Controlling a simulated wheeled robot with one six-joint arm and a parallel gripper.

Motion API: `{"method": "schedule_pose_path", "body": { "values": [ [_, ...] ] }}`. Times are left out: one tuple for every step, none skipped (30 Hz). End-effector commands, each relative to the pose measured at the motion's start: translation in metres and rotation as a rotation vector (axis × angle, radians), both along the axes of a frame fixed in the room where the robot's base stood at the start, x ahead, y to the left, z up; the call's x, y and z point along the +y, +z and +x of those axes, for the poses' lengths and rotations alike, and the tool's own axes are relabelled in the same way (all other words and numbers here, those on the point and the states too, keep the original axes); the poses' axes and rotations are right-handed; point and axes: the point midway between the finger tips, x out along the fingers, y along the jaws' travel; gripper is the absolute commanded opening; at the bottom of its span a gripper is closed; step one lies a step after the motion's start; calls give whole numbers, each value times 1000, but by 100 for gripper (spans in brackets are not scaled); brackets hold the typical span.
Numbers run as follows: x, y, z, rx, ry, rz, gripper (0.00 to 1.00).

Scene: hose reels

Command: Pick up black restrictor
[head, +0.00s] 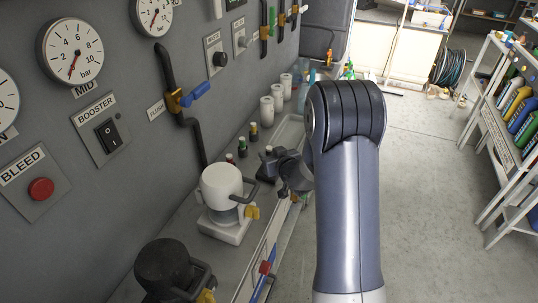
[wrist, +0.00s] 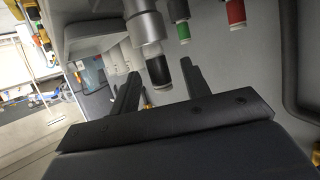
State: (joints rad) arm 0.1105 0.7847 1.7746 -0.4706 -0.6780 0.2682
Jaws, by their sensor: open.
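The black restrictor (wrist: 157,69) is a short dark cylinder with a pale end. In the wrist view it shows between the tips of my gripper's fingers (wrist: 160,73), below a grey metal cylinder in the picture. The fingers are apart, with a gap on each side of it; contact is not visible. In the head view my gripper (head: 268,172) is over the shelf beside the small restrictors, and the black one is mostly hidden there. Green (head: 242,147), red (head: 230,158) and yellow (head: 253,132) restrictors stand close by.
A white pot (head: 221,187) and a black pot (head: 163,267) with handles stand nearer on the shelf. White cylinders (head: 267,109) stand farther back. The gauge panel wall (head: 130,75) rises at left.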

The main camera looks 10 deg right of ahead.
Motion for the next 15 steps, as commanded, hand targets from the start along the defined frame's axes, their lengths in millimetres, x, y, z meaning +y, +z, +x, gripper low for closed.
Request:
{"method": "schedule_pose_path", "body": {
  "values": [
    [1, -1, 7, 0, 1, 0, 45],
    [2, -3, 10, 0, 0, 0, 45],
    [2, -4, 14, 0, 0, 0, 45],
    [3, -5, 15, 0, 0, 1, 45],
    [3, -6, 17, 0, 0, 1, 45],
    [3, -6, 18, -1, -1, 1, 45],
    [3, -6, 19, -1, -1, 1, 45],
    [3, -7, 20, -1, -1, 1, 45],
    [3, -7, 20, -1, -1, 1, 45],
    [3, -7, 20, -1, -1, 1, 45],
    [3, -7, 20, -1, -1, 1, 45],
    [3, -7, 20, -1, -1, 1, 45],
    [3, -7, 19, 0, -1, 1, 45],
    [3, -7, 19, 0, -1, 1, 43],
    [3, -7, 19, 0, -1, 1, 40]
  ]
}}
